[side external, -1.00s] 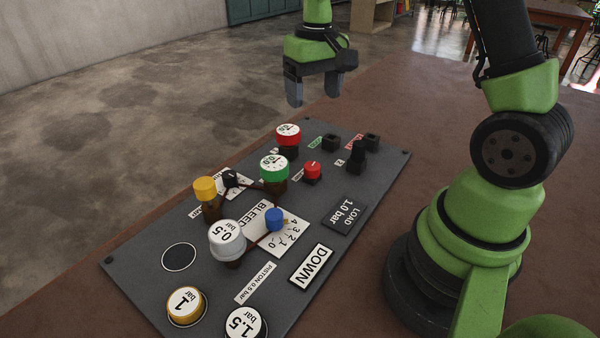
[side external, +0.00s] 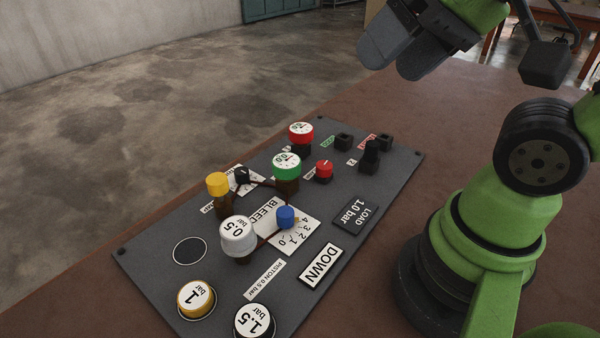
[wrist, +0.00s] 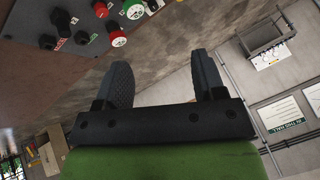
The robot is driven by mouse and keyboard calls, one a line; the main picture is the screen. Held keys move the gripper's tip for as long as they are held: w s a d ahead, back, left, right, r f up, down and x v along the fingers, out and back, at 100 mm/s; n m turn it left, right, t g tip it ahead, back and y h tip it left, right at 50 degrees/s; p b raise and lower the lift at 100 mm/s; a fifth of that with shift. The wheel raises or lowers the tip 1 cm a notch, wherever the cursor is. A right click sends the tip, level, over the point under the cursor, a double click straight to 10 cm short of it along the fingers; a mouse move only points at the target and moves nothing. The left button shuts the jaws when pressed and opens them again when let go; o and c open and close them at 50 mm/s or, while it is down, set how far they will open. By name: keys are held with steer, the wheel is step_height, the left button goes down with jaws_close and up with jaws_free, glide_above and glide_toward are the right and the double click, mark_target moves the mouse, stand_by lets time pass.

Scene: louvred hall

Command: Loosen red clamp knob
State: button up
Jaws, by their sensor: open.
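A small red knob (side external: 324,170) stands on the grey control panel (side external: 150,262), right of the green-rimmed gauge (side external: 286,167). A red knob also shows at the top of the wrist view (wrist: 101,9); I take it for the same one. My gripper (side external: 393,62) is open and empty, high above and beyond the far end of the panel, well apart from the knob. In the wrist view its two fingers (wrist: 158,62) are spread with nothing between them.
A red-rimmed gauge (side external: 301,132), black blocks (side external: 370,156), a yellow-capped post (side external: 218,185), a white 0.5 bar weight (side external: 238,235) and a blue knob (side external: 286,216) stand on the panel. The brown table (side external: 480,110) is clear behind the panel.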

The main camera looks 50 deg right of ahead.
steer(key=w+d+f+m+g+h, duration=0.1)
steer(key=w+d+f+g, duration=0.15)
steer(key=w, duration=0.35)
steer(key=m+g, duration=0.2)
steer(key=g, duration=0.3)
glide_above(325, 165)
step_height(325, 165, down, 15)
steer(key=shift+t+h, duration=0.25)
steer(key=shift+h, duration=0.15)
step_height(325, 165, down, 11)
steer(key=shift+w+r, duration=0.1)
steer(key=shift+r, duration=0.05)
steer(key=shift+d, duration=0.1)
steer(key=c, duration=0.9)
steer(key=shift+n, duration=2.2)
